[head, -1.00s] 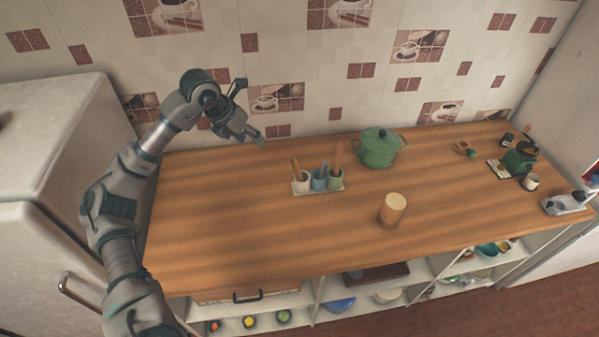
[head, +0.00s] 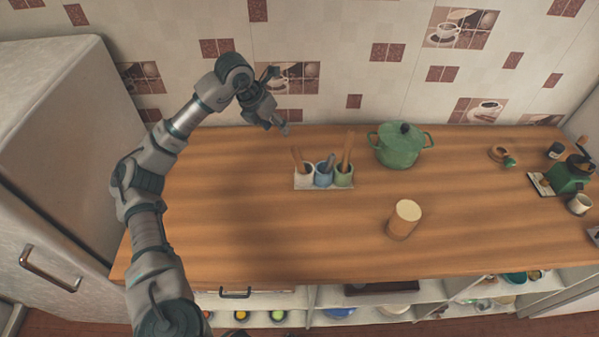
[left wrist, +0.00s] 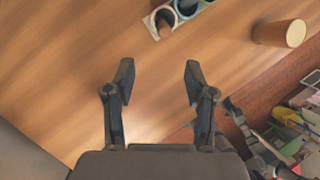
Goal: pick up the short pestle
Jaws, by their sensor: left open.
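Three small cups stand in a row on a white tray (head: 312,187) near the back of the counter. A brown stick-like handle (head: 297,158) leans out of the white cup (head: 304,174). A short grey one (head: 327,166) shows in the blue cup (head: 323,178), and a longer brown one (head: 348,148) rises from the green cup (head: 344,177). The grey one stands out least. My left gripper (head: 283,128) is open and empty, behind and left of the cups, apart from them. In the left wrist view its spread fingers (left wrist: 157,75) have bare wood between them. My right gripper is not seen.
A green lidded pot (head: 400,150) stands right of the cups. A tan cylinder (head: 404,220) stands toward the front. A green grinder (head: 571,175) and a small cup (head: 580,204) are at far right. The counter's left part (head: 220,220) is clear; a fridge (head: 60,130) adjoins.

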